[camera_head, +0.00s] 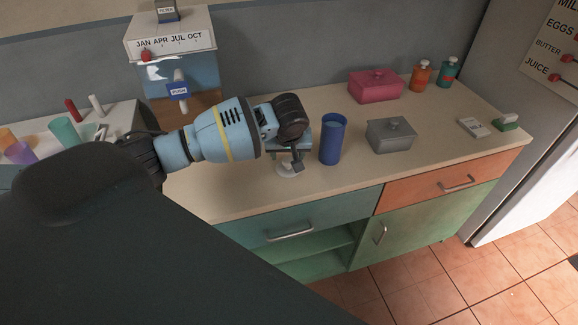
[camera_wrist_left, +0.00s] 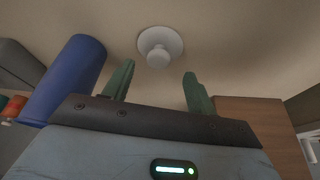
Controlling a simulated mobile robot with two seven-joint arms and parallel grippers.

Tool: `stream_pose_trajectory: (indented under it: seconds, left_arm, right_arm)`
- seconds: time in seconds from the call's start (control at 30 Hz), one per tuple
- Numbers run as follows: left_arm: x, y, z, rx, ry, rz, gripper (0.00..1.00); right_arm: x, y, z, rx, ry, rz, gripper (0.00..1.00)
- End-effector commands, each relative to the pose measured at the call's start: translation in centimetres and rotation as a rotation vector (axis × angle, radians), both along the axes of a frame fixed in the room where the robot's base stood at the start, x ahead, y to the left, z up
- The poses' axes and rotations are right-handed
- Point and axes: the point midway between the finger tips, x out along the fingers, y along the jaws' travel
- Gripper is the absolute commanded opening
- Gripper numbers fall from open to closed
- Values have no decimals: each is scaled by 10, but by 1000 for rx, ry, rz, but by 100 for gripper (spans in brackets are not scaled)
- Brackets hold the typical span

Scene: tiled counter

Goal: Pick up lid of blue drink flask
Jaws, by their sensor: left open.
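The blue drink flask (camera_head: 331,140) stands upright and open-topped on the counter. Its side also shows at the left of the left wrist view (camera_wrist_left: 66,80). A pale round lid with a knob (camera_head: 287,170) lies on the counter just left of the flask, partly hidden by my gripper. In the left wrist view the lid (camera_wrist_left: 160,46) shows whole, beyond the fingertips and roughly centred between them. My left gripper (camera_head: 292,160) is open and empty, close to the lid, with its fingers (camera_wrist_left: 158,82) apart. My right gripper is not in view.
A grey lidded box (camera_head: 390,136) stands right of the flask. A pink box (camera_head: 376,86), an orange bottle (camera_head: 421,76) and a teal bottle (camera_head: 446,72) stand at the back. A water dispenser (camera_head: 172,50) stands behind my left arm. The counter's front strip is clear.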

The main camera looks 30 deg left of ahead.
Motion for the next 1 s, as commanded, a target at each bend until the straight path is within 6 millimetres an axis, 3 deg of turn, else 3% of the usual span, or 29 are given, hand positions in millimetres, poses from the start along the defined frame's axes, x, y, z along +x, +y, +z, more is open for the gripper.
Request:
stream_pose_trajectory:
  seconds: [0.13, 0.47, 0.77, 1.0]
  left_arm:
    - [2, 1, -3, 1, -1, 0, 57]
    - [15, 9, -44, 1, 1, -1, 57]
    - [17, 10, -46, 0, -3, -2, 57]
    - [17, 10, -46, 0, -3, -2, 28]
  right_arm:
    - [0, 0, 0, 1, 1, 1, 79]
    - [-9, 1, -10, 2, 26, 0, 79]
    - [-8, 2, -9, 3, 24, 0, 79]
    - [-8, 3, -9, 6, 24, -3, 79]
